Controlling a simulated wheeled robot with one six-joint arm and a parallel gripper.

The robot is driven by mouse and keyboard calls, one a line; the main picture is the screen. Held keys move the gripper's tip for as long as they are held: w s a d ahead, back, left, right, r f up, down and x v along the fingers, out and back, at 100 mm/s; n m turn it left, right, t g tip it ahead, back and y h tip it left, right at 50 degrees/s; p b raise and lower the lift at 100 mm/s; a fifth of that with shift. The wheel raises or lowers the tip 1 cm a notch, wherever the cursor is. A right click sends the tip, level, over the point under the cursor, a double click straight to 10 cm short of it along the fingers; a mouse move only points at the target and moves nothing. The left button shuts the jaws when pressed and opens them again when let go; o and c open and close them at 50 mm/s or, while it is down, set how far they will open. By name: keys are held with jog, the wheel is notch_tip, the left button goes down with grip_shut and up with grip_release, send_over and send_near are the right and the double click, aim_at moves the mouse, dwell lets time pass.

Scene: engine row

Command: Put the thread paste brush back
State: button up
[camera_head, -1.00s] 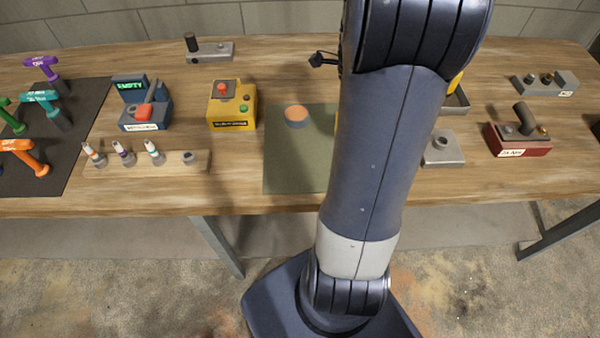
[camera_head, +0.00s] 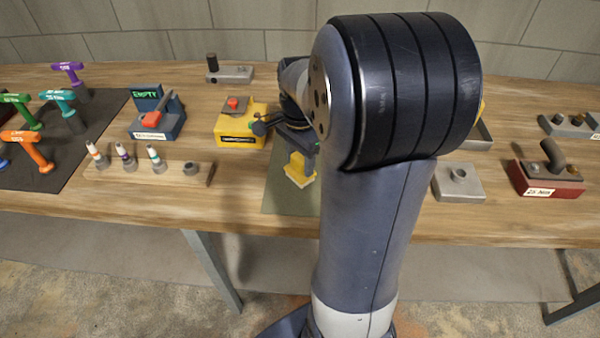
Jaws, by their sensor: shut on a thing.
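A wooden rack (camera_head: 132,184) on the bench's left half holds three small white pieces with coloured bands (camera_head: 124,153), upright in a row. I cannot pick out the thread paste brush for certain. My arm hides part of the mat.
A yellow box with a red button (camera_head: 240,130) stands behind the rack's right end, close to my wrist. A blue EMPTY unit (camera_head: 155,119) is behind the rack. T-handled tools (camera_head: 30,150) lie left. A grey socket block (camera_head: 458,182) and red block (camera_head: 546,178) stand right.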

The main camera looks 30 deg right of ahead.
aim_at(300, 171)
jog(key=shift+f, duration=2)
jog(key=shift+f, duration=0.1)
jog(key=o, duration=1)
jog(key=shift+c, duration=0.2)
notch_tip(300, 171, up, 12)
jog(key=shift+r, duration=0.15)
